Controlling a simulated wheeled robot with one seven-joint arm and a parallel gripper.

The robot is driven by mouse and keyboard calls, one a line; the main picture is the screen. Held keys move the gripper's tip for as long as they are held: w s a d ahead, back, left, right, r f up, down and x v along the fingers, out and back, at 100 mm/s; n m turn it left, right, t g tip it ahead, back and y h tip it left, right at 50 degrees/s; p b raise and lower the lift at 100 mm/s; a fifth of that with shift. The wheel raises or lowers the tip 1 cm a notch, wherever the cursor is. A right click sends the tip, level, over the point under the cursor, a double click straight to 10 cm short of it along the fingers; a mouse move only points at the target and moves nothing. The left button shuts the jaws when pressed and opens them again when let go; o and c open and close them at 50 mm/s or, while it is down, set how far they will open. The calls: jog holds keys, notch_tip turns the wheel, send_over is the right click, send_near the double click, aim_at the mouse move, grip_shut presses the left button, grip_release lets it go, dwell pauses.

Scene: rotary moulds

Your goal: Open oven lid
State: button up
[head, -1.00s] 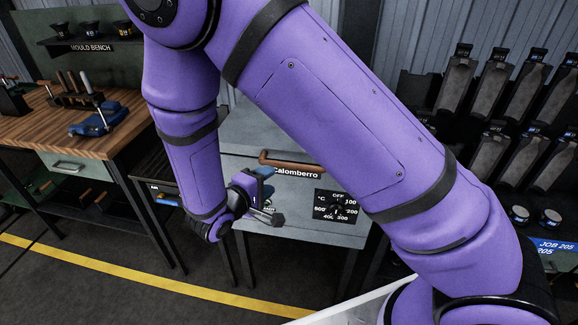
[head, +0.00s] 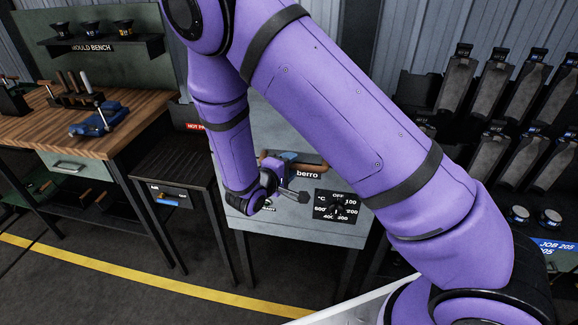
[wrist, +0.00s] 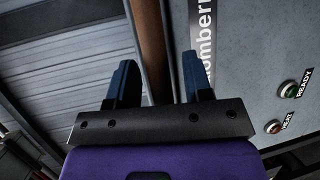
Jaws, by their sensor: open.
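The grey oven (head: 295,217) stands in the middle of the head view, partly hidden by my arm. Its brown wooden lid handle (head: 313,173) runs along the upper front edge. My gripper (head: 283,172) is at the handle and overlaps its left and middle part. In the wrist view the handle (wrist: 149,40) runs lengthwise between the two dark blue fingertips of my gripper (wrist: 158,75). The fingers are open, with a gap on each side of the handle. I cannot tell how deep the handle sits between them. The lid looks closed.
A dial panel (head: 337,206) is on the oven front; the wrist view shows ready (wrist: 289,90) and heat (wrist: 273,127) buttons. A dark slatted table (head: 165,165) stands left of the oven, beside the wooden mould bench (head: 95,130). A mould rack (head: 485,130) is at right.

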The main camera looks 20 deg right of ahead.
grip_shut()
